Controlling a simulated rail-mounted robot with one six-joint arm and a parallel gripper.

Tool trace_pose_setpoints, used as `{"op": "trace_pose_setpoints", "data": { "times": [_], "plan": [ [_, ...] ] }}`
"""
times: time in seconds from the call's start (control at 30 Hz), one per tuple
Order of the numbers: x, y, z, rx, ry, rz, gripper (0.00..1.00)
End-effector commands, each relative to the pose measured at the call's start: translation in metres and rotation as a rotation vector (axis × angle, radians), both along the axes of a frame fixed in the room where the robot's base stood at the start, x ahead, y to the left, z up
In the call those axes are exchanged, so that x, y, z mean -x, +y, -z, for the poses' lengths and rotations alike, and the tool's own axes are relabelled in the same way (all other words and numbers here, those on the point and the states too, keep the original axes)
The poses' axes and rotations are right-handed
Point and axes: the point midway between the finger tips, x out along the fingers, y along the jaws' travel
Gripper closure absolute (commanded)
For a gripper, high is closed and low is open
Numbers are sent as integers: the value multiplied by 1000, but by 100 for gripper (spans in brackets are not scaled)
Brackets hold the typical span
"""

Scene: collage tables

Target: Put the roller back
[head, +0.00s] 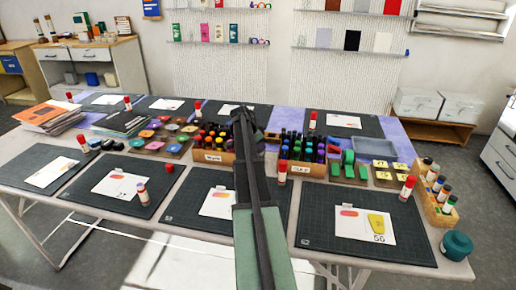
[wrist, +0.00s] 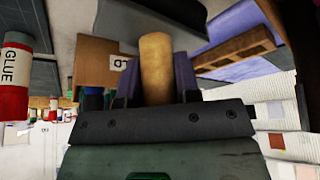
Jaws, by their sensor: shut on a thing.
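My gripper (wrist: 157,88) is shut on a tan, wooden-looking cylinder, which I take to be the handle of the roller (wrist: 155,62). The handle stands out between the two fingers in the wrist view; the rest of the roller is not clear there. In the head view my arm reaches over the middle of the table, and its end (head: 244,122) is near the two labelled wooden bins. The arm hides the held roller in that view.
Labelled bins of dark-bodied bottles (head: 214,157) (head: 300,168) flank my arm. Green items (head: 348,160) stand to the right, beside yellow-topped blocks (head: 381,165). A bottle rack (head: 432,205) and teal jar (head: 456,245) are at the right edge. A glue stick (wrist: 15,75) is close in the wrist view.

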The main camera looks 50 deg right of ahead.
Motion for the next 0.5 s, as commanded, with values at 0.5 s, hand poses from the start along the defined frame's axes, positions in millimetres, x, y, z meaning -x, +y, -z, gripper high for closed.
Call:
{"op": "trace_pose_setpoints", "data": {
  "times": [0.5],
  "plan": [
    [0, 1, 13, -3, 0, 0, 61]
  ]
}}
